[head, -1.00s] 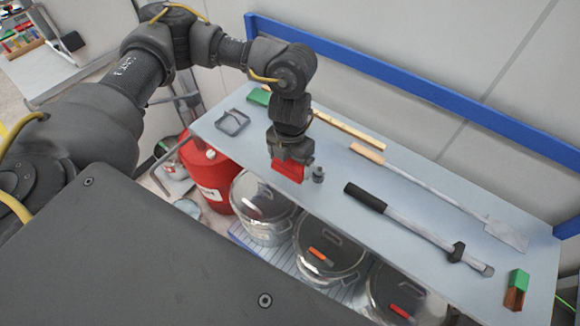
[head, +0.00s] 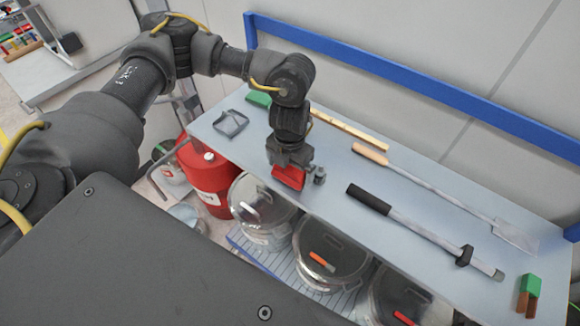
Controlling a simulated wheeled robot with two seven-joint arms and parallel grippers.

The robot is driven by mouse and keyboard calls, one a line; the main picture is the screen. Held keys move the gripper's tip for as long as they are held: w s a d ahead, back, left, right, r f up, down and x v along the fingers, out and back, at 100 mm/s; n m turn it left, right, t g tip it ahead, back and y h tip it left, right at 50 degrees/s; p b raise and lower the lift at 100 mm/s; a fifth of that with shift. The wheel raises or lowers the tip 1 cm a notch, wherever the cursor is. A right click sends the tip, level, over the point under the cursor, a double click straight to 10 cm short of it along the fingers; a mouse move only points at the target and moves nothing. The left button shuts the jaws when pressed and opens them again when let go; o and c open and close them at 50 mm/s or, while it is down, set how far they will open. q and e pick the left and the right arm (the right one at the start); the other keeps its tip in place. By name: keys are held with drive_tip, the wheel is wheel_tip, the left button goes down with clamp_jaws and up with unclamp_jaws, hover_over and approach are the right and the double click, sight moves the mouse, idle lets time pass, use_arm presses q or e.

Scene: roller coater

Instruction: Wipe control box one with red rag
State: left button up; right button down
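The red rag (head: 289,176) is a small red piece at the tips of my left gripper (head: 290,168), near the front edge of the grey-blue table. The gripper looks shut on the rag. I cannot tell whether the rag touches the table or hangs just above it. My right gripper is not in view. No control box can be made out in this view.
On the table (head: 335,165) lie a black-handled tool (head: 420,228), a long scraper (head: 440,193), a wooden stick (head: 348,130), a grey frame (head: 230,123), green-topped brushes (head: 529,292) and a small grey cylinder (head: 320,175). Metal pots (head: 330,255) and a red drum (head: 208,180) stand below.

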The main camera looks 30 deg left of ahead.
sight(288, 168)
use_arm(q)
drive_tip(key=shift+r, duration=0.1)
drive_tip(key=shift+r, duration=0.15)
wheel_tip(288, 168, up, 2)
drive_tip(key=shift+r+b, duration=0.2)
drive_tip(key=shift+b, duration=1.05)
wheel_tip(288, 168, up, 8)
drive_tip(key=b, duration=0.1)
drive_tip(key=shift+s+a, duration=0.15)
drive_tip(key=shift+s, duration=0.1)
